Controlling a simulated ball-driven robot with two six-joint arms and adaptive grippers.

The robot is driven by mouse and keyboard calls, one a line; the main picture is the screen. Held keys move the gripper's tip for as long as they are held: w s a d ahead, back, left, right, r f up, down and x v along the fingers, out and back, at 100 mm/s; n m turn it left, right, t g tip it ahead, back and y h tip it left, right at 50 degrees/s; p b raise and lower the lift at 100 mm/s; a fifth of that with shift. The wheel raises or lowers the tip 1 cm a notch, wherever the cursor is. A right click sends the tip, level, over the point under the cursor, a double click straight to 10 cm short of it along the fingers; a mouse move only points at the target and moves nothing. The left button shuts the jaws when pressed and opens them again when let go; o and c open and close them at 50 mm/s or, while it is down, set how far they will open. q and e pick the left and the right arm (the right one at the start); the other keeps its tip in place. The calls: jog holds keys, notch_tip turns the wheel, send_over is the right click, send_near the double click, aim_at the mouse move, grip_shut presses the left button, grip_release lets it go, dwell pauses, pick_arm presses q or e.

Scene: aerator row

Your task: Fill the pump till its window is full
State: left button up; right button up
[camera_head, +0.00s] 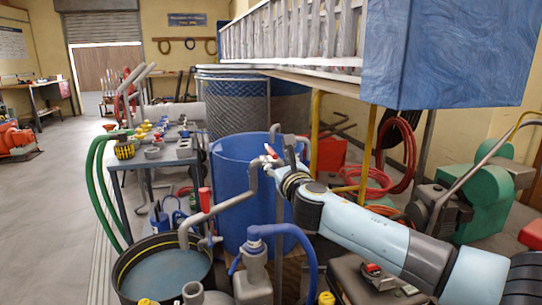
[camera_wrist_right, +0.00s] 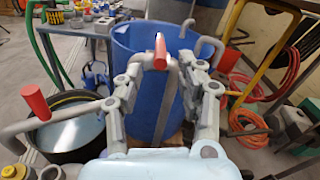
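My right gripper (camera_head: 277,163) is at the near rim of the blue barrel. In the right wrist view its fingers (camera_wrist_right: 162,62) stand either side of a red-tipped grey part (camera_wrist_right: 160,48); I cannot tell if they press on it. A bent grey pipe (camera_head: 222,207) runs from near the gripper down to a black tub (camera_head: 122,262) of bluish water. A red upright handle (camera_head: 204,200) stands beside the pipe; it shows large in the right wrist view (camera_wrist_right: 35,102). A grey container (camera_head: 254,284) with a blue hose stands in front. I cannot make out a pump window. My left gripper is not in view.
The blue barrel (camera_head: 232,190) stands behind the pipe. A table with small parts (camera_head: 180,150) and green hoses (camera_head: 95,185) are at left. A blue-ended overhead trough (camera_head: 440,55) hangs at upper right. Red hoses (camera_head: 400,150) hang at right. Open floor (camera_head: 50,220) lies far left.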

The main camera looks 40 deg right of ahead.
aim_at(275, 157)
jog(key=x, duration=0.6)
jog(key=shift+w+b, duration=0.1)
jog(key=shift+b, duration=0.3)
grip_shut()
